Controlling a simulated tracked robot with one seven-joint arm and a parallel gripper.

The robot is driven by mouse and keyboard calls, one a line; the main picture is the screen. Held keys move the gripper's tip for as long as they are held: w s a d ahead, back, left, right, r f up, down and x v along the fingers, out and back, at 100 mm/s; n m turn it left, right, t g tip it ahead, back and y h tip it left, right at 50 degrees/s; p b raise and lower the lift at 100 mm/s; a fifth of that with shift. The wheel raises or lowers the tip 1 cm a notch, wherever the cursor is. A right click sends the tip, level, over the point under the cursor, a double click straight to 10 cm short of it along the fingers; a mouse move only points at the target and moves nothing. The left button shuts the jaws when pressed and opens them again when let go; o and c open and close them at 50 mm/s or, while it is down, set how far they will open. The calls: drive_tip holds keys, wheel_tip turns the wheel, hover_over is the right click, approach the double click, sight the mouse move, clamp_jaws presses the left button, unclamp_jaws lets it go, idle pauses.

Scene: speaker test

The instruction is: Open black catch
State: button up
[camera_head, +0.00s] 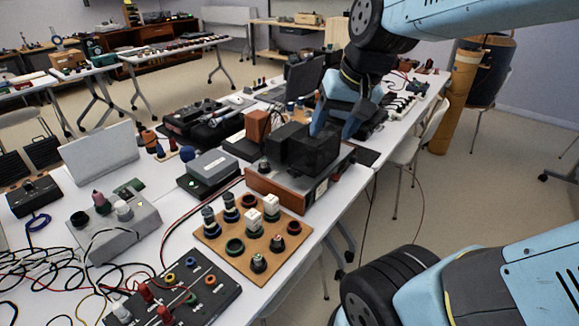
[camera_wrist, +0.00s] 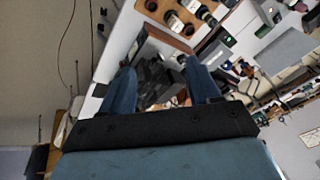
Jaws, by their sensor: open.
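A test device (camera_head: 290,185) with an orange-brown front and a dark smoky box (camera_head: 315,150) on top stands on the white table. My gripper (camera_head: 335,128) is above the rear right of this box, with its blue fingers pointing down. In the wrist view, my gripper (camera_wrist: 158,72) is open, with its fingers spread on either side of the dark box (camera_wrist: 155,72). Nothing is held between them. I cannot make out a separate black catch; it may blend into the dark box or be hidden by the fingers. I cannot tell whether the fingers touch the box.
A wooden board (camera_head: 215,240) with several round sockets and plugs lies in front of the device. A grey box (camera_head: 210,167) stands to its left. A black panel (camera_head: 185,290) and loose cables lie nearer. The table's right edge is close to the device.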

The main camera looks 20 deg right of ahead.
drive_tip(key=w+f+m+g+y, duration=0.1)
drive_tip(key=w+f+m+g, duration=0.25)
drive_tip(key=w+f, duration=0.55)
drive_tip(key=m+h, duration=0.7)
drive_tip(key=m, duration=0.4)
approach(293, 170)
drive_tip(key=shift+n+t, duration=0.25)
drive_tip(key=x, duration=0.8)
drive_tip(key=shift+s+d+f, duration=0.1)
drive_tip(key=shift+f, duration=0.3)
drive_tip(key=shift+c, duration=0.4)
drive_tip(key=c, duration=1)
drive_tip(key=shift+o, duration=0.2)
